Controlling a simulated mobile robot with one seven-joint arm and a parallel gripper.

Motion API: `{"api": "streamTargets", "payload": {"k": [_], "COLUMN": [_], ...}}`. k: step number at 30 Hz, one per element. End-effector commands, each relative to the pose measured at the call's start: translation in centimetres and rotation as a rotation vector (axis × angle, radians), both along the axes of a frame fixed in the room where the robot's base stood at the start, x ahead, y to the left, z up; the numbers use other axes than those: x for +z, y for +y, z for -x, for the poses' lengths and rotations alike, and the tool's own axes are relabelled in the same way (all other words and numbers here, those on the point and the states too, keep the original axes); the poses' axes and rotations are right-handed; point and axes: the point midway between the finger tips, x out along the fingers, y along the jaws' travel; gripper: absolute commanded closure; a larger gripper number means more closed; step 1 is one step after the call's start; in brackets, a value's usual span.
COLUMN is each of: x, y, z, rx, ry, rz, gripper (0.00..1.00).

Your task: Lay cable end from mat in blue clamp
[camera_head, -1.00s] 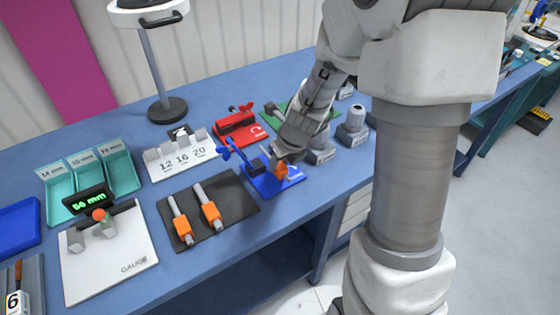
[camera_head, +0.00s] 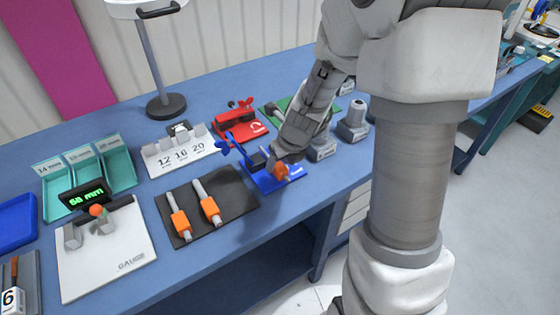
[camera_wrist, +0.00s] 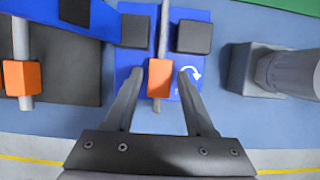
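A cable end with an orange sleeve (camera_wrist: 159,77) lies in the blue clamp (camera_wrist: 190,115). Its grey cable runs between the clamp's two dark blocks. In the head view its orange sleeve (camera_head: 280,171) shows just below my gripper (camera_head: 277,160). In the wrist view my gripper (camera_wrist: 159,74) is open, with one finger on each side of the sleeve and a gap on both sides. The clamp's blue lever (camera_head: 230,145) stands raised. Two more cable ends with orange sleeves (camera_head: 180,222) (camera_head: 210,208) lie on the dark mat (camera_head: 236,190).
A red clamp (camera_head: 238,121) stands behind the blue one, with a green clamp (camera_head: 275,112) partly hidden by my arm. Grey posts (camera_head: 354,122) stand to the right. A white gauge (camera_head: 110,262), teal bins (camera_head: 118,165) and a numbered rack (camera_head: 180,154) are to the left.

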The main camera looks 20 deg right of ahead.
Motion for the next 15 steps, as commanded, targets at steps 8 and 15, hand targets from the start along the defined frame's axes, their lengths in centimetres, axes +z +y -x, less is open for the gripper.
{"api": "streamTargets", "payload": {"k": [8,15], "x": [0.0,1.1], "y": [0.0,-0.1], "z": [0.0,0.3], "rx": [0.000,0.001], "ry": [0.000,-0.001], "rz": [0.000,0.001], "gripper": [0.28,0.28]}}
